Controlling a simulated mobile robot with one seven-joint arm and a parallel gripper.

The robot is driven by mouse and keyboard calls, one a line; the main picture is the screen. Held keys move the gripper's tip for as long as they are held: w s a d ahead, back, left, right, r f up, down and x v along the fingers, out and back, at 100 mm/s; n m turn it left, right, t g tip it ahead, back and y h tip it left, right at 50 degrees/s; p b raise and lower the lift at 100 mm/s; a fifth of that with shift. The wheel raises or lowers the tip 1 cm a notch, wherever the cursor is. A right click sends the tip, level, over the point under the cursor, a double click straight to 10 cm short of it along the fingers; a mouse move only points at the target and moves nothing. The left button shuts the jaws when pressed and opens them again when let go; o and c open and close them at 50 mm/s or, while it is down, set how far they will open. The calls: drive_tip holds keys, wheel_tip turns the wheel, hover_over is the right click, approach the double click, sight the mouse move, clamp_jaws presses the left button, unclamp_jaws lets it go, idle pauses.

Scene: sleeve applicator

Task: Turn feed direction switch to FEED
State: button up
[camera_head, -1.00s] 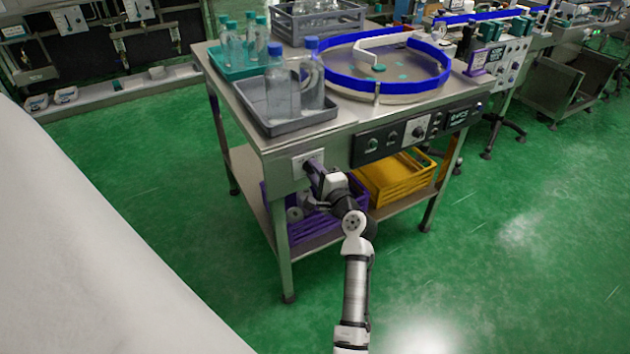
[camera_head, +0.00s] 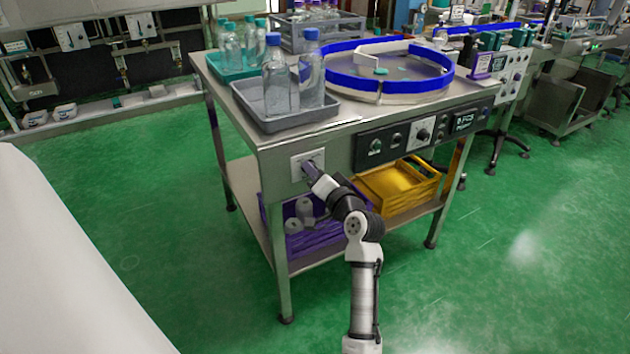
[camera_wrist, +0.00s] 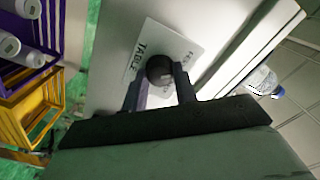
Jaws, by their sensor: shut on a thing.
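The feed direction switch is a dark round knob (camera_wrist: 159,69) on a pale label plate (camera_wrist: 180,45) in the wrist view. The plate reads "TABLE", and a second word is partly hidden. The plate (camera_head: 298,163) also shows in the head view, on the left end of the table's front face. My gripper (camera_wrist: 160,82) is shut on the knob, one finger on each side. In the head view my gripper (camera_head: 311,171) reaches the plate and covers the knob. The knob's pointing direction cannot be read.
A steel table (camera_head: 345,125) carries a grey tray (camera_head: 285,123) with bottles and a blue-rimmed turntable (camera_head: 400,85). A control panel (camera_head: 395,140) lies right of the plate. Purple (camera_head: 310,240) and yellow (camera_head: 395,190) crates stand on the shelf below. The green floor in front is clear.

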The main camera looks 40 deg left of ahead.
drive_tip(key=shift+n+b, duration=0.4)
drive_tip(key=shift+n, duration=0.3)
drive_tip(key=o, duration=1)
drive_tip(key=shift+c, duration=0.2)
